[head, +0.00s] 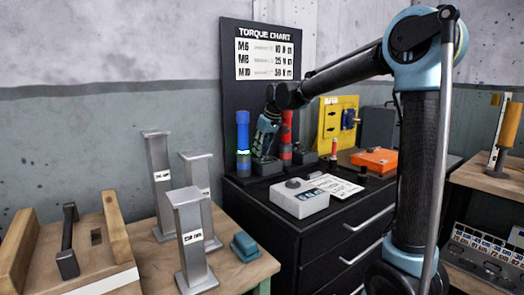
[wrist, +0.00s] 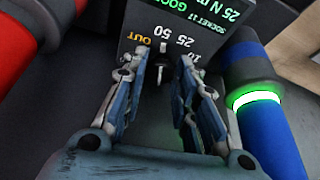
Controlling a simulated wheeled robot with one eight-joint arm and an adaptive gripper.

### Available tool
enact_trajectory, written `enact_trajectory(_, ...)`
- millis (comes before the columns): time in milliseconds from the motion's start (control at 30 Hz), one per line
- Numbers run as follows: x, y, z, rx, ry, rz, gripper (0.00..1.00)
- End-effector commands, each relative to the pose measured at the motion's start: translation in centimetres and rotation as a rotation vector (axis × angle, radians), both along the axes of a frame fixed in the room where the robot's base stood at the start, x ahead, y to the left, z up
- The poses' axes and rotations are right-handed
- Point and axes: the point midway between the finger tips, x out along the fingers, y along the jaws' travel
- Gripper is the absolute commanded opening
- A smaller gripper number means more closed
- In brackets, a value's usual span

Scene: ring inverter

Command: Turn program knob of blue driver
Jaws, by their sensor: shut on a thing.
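The blue driver (head: 243,138) stands upright at the back left of the black cabinet, with a lit green ring around it. In the wrist view the blue driver (wrist: 262,125) is at the right, its green ring glowing. My gripper (head: 264,150) points down between the blue and red drivers. In the wrist view my gripper (wrist: 162,65) has one finger on each side of the small dark program knob (wrist: 162,72) and is shut on it. The knob sits on a grey panel marked OUT, 50, 25 and 10. Exact finger contact is hard to see.
The red driver (head: 287,132) stands close on the right; it fills the wrist view's upper left (wrist: 35,40). The torque chart board (head: 264,60) is behind. A grey box (head: 298,198) and an orange case (head: 375,160) lie on the cabinet (head: 300,240). Metal posts (head: 190,235) stand front left.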

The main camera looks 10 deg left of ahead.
Motion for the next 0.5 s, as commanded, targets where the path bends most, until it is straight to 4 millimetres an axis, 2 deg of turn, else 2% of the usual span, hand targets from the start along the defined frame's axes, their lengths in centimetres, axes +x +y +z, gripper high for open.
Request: enact_trajectory(500,0.17,-0.1,0.04,-0.001,-0.002,0.076,0.03)
